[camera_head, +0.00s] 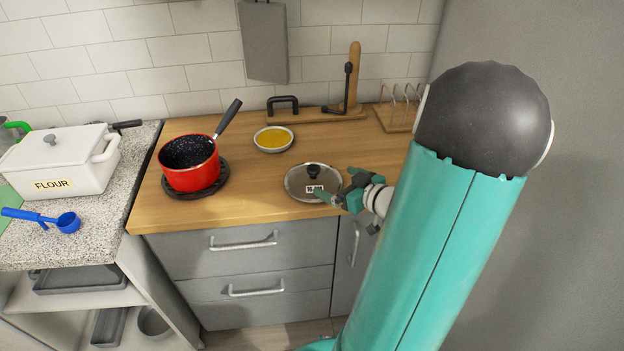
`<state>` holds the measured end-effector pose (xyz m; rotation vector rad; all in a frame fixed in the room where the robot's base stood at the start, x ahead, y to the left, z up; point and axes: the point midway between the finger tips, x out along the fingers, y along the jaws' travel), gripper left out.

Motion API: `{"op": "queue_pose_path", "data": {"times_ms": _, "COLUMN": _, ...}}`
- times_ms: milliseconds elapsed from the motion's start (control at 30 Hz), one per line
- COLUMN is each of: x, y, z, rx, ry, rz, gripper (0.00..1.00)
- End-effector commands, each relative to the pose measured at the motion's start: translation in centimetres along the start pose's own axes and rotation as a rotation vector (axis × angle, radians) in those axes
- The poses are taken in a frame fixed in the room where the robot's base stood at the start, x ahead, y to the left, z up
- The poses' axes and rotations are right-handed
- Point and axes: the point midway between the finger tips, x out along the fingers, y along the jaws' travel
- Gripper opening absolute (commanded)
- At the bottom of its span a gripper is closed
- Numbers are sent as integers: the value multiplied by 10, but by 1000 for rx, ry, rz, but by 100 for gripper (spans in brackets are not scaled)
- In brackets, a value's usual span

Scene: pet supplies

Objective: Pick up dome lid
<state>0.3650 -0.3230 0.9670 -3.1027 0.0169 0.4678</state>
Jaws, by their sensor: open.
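The dome lid (297,182) lies on the wooden counter near its front edge. It is round and greyish with a metal rim, a black knob (314,171) on top and a small white label with dark print. My gripper (328,195) is open at the lid's right side, close over its rim and near the label. I cannot tell whether the fingers touch the lid. My teal arm covers the counter to the right of the gripper.
A red saucepan (190,176) sits on a dark trivet at left, its handle pointing back right. A small bowl of yellow contents (273,139) stands behind the lid. A wooden board (318,115) and a rack (398,113) are at the back. The counter between pan and lid is clear.

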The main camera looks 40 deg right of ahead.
Motion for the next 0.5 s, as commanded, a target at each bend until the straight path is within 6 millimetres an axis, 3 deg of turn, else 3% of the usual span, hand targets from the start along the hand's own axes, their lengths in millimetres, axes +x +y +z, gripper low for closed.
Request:
{"op": "queue_pose_path", "data": {"times_ms": 200, "x": 40, "y": -1, "z": 0, "rx": -2, "ry": 0, "rz": -3, "gripper": 100}}
{"op": "queue_pose_path", "data": {"times_ms": 500, "x": 68, "y": -4, "z": 2, "rx": 0, "ry": 0, "rz": -3, "gripper": 100}}
